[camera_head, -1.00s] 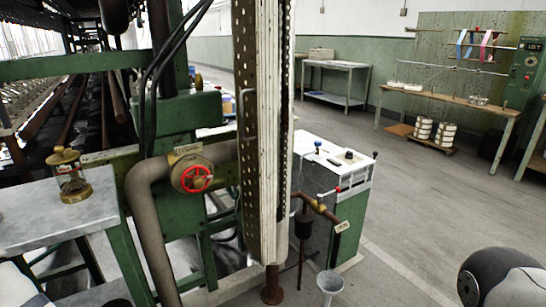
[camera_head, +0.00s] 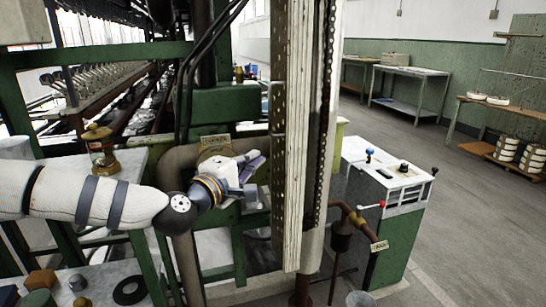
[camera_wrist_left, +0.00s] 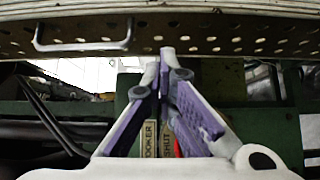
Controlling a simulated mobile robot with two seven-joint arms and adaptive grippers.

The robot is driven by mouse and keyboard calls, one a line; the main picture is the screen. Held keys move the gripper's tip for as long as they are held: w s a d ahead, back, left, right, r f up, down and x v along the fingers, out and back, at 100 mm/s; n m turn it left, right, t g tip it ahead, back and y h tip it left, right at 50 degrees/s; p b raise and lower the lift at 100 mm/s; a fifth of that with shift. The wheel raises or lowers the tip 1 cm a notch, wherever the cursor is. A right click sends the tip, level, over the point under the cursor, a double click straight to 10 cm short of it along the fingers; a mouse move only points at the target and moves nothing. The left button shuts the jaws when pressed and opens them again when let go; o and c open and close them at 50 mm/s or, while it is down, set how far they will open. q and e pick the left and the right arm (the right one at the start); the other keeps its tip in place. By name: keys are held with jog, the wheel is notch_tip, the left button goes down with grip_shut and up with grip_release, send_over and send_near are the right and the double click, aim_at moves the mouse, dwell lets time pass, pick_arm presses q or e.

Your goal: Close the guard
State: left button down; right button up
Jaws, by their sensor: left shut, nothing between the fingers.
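The guard (camera_head: 291,90) is a tall, narrow perforated metal panel with a pale edge, standing upright near the middle of the head view. In the left wrist view the guard (camera_wrist_left: 230,38) crosses the top, with a bent bar handle (camera_wrist_left: 84,46) at its left. The handle also shows on the guard's left side in the head view (camera_head: 270,108). My left gripper (camera_head: 262,172) is just left of the guard, below the handle's level. In the wrist view its fingertips (camera_wrist_left: 167,55) are together and empty, near the guard's lower edge; contact is unclear. My right gripper is out of view.
A pipe (camera_head: 178,172) with a labelled valve (camera_head: 215,142) is behind my left arm; its red wheel is mostly hidden. A green cabinet (camera_head: 395,240) stands right of the guard. Open floor lies farther right.

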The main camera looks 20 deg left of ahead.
aim_at(282, 146)
pick_arm(q)
jog(key=w+d, duration=0.3)
jog(key=shift+w+d, duration=0.35)
jog(key=shift+w, duration=0.05)
